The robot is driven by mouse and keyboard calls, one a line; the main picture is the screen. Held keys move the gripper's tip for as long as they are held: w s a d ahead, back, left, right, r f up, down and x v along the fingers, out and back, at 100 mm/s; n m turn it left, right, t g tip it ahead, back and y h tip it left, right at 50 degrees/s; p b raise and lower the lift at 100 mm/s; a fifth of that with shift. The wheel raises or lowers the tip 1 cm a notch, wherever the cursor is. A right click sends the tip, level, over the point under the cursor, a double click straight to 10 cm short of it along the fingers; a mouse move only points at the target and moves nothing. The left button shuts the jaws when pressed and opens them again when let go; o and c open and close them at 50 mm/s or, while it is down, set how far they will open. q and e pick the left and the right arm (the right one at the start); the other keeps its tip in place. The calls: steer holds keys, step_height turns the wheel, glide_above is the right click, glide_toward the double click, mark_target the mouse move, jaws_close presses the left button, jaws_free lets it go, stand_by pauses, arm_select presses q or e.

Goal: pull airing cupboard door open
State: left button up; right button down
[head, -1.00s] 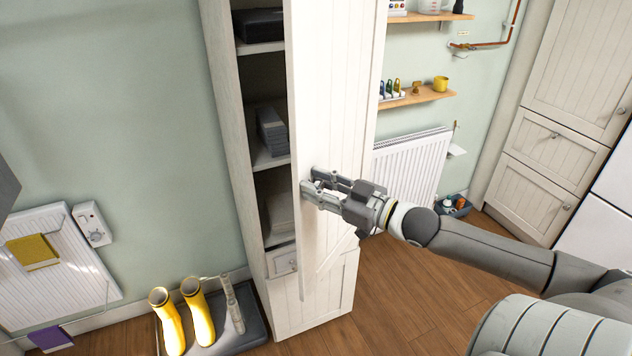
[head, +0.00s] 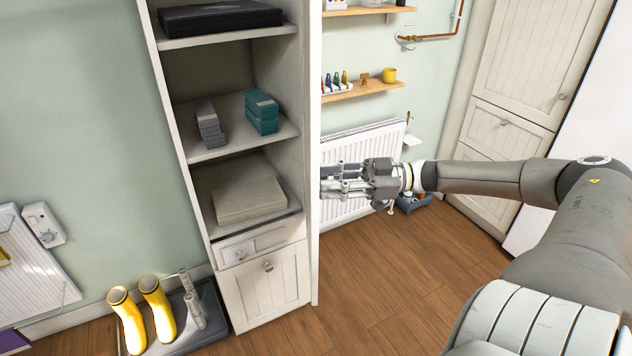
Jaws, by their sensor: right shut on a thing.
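The airing cupboard (head: 171,100) stands in the middle left of the head view, with its upper compartment wide open to view. Its white door (head: 314,120) shows almost edge-on at the cupboard's right side, swung well out. My right gripper (head: 330,181) is at the door's edge, at about the height of the lower shelf. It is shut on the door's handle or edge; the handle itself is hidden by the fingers. My left gripper is out of the picture.
The cupboard's shelves hold a black case (head: 220,17), grey and teal boxes (head: 262,112) and a folded pale stack (head: 248,193). Yellow boots (head: 157,310) stand on a tray at its left foot. A radiator (head: 362,150) is behind my right gripper. The wooden floor (head: 385,290) is clear in front.

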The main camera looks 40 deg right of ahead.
steer(key=s+d+n+g+y+b, duration=0.2)
steer(key=s+d+g+b, duration=0.1)
steer(key=d+b, duration=0.5)
steer(key=b, duration=0.3)
steer(key=shift+s+r+n, duration=0.2)
steer(key=shift+s+n, duration=0.1)
steer(key=shift+s, duration=0.1)
steer(key=c, duration=1.3)
jaws_free()
steer(key=shift+o, duration=1.1)
steer(key=shift+f, duration=0.15)
steer(key=shift+s+d, duration=0.1)
steer(key=v, duration=0.7)
